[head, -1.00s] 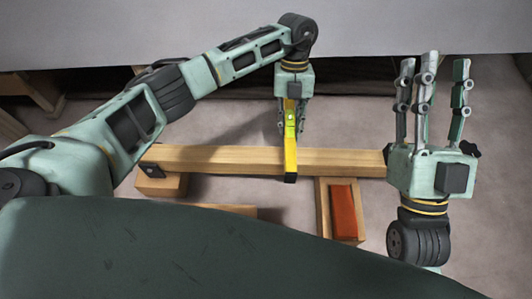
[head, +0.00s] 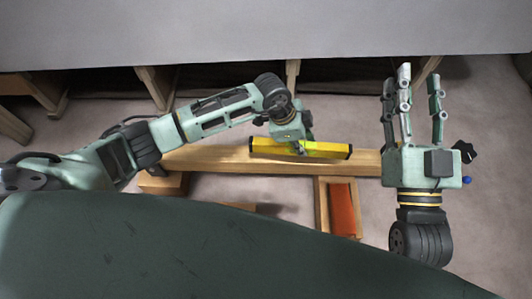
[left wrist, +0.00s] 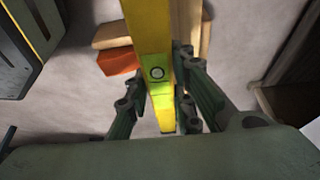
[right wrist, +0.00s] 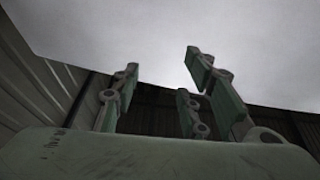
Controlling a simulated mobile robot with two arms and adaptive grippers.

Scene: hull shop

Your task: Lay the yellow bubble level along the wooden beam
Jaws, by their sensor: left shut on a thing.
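The yellow bubble level (head: 325,150) with black ends is in my left gripper (head: 301,146), whose fingers are closed around its middle. In the left wrist view the level (left wrist: 150,35) runs between the fingers (left wrist: 160,105). The wooden beam (head: 210,160) lies left to right across supports. In the head view the level overlaps the beam and runs nearly along it, slightly angled. In the left wrist view the beam (left wrist: 189,25) shows beside the level. I cannot tell whether they touch. My right gripper (head: 412,85) is open and empty, fingers pointing up, at the beam's right end.
A red-orange block (head: 343,210) rests on a wooden support (head: 322,207) in front of the beam. Another wooden block (head: 162,184) is under the beam's left end. Wooden legs (head: 156,85) stand at the back below a large grey surface (head: 260,30). Floor is open at right.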

